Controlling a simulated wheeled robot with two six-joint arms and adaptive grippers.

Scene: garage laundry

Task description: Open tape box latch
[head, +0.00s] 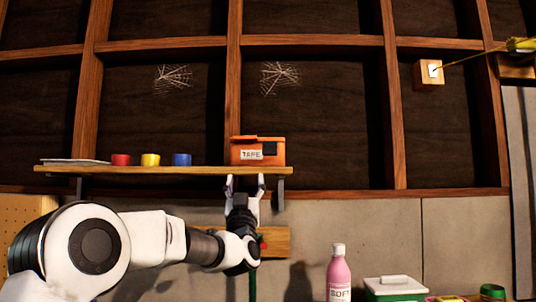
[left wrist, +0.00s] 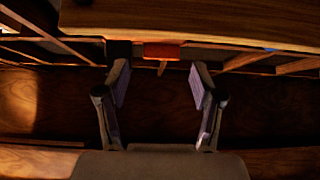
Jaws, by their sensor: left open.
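The orange tape box (head: 240,152) stands at the right end of the wall shelf (head: 150,170). It has a white TAPE label and a dark latch patch (head: 270,149) on its front, and its lid looks closed. My left gripper (head: 245,182) points up at the shelf's front edge, just below the box. Its fingers are apart with nothing between them. In the left wrist view the open fingers (left wrist: 160,85) frame a small orange piece (left wrist: 162,51) beyond them; I cannot tell whether it is part of the box. My right gripper is out of view.
A pink bottle (head: 339,275) and a green box with a white lid (head: 395,287) stand low at the right.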

